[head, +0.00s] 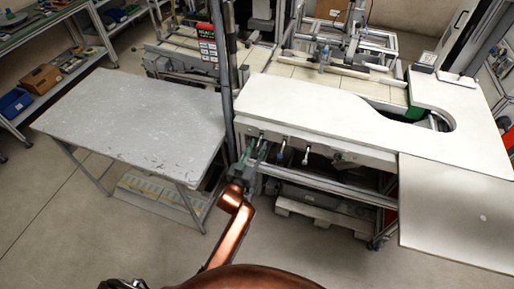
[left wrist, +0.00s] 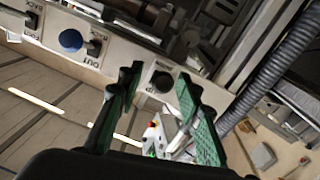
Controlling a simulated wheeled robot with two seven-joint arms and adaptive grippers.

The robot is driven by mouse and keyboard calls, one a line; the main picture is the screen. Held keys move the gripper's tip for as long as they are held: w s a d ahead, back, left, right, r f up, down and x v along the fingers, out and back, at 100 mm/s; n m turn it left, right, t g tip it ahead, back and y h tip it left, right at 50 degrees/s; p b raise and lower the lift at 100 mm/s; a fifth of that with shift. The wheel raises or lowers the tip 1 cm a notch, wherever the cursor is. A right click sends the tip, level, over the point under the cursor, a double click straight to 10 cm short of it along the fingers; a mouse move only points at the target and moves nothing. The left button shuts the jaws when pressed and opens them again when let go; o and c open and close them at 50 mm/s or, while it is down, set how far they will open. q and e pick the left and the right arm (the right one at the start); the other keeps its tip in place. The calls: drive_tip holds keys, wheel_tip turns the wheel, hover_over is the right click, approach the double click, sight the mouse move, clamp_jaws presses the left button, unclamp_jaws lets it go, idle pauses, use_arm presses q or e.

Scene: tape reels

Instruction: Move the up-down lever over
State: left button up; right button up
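A row of small levers sits on the front edge of the white bench. Two show in the head view: a middle lever (head: 282,152) and a right lever (head: 306,154). My left gripper (head: 253,153) is at the left end of this row and hides part of it. In the left wrist view its green-padded fingers (left wrist: 160,76) are open. A dark round lever knob (left wrist: 162,81) appears between the fingertips, and contact cannot be told. A blue knob (left wrist: 71,40) with lettering near it is further left. I cannot read an up-down label. My right gripper is not in view.
A grey table (head: 140,115) stands left of my left gripper. A vertical post (head: 225,80) rises close behind the gripper. The white bench (head: 320,110) extends to the right, with a lower white panel (head: 460,210) at its right end. The foreground floor is partly clear.

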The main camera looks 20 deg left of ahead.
use_arm(q)
drive_tip(key=shift+c, duration=0.2)
clamp_jaws()
drive_tip(key=shift+f, duration=0.1)
idle(0.4)
